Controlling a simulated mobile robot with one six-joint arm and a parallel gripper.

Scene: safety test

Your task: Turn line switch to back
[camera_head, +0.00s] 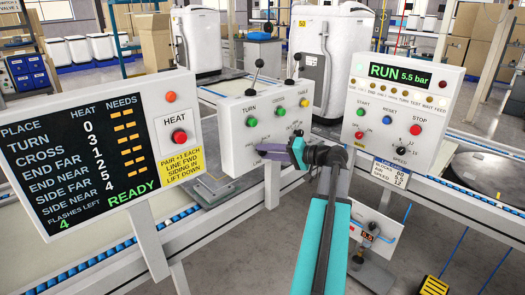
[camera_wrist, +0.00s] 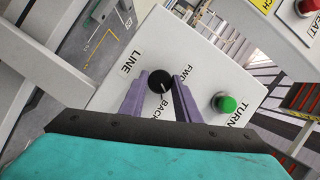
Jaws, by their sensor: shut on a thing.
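The line switch (camera_wrist: 158,82) is a round black knob on a pale control panel (camera_wrist: 228,73), labelled LINE, FWD and BACK in the wrist view. A pale mark shows at its lower edge, on the side of the BACK label; its exact setting is hard to tell. My gripper (camera_wrist: 161,76) has its two purple fingers on either side of the knob and is shut on it. In the head view my gripper (camera_head: 276,151) is at the lower front of the same panel (camera_head: 238,158), and the knob is hidden there.
A green TURN button (camera_wrist: 226,104) sits right of the knob in the wrist view. Two black levers (camera_head: 255,75) rise from the panel top. A display board (camera_head: 82,213) with a red HEAT button stands left; a RUN panel (camera_head: 382,140) with several buttons stands close on the right.

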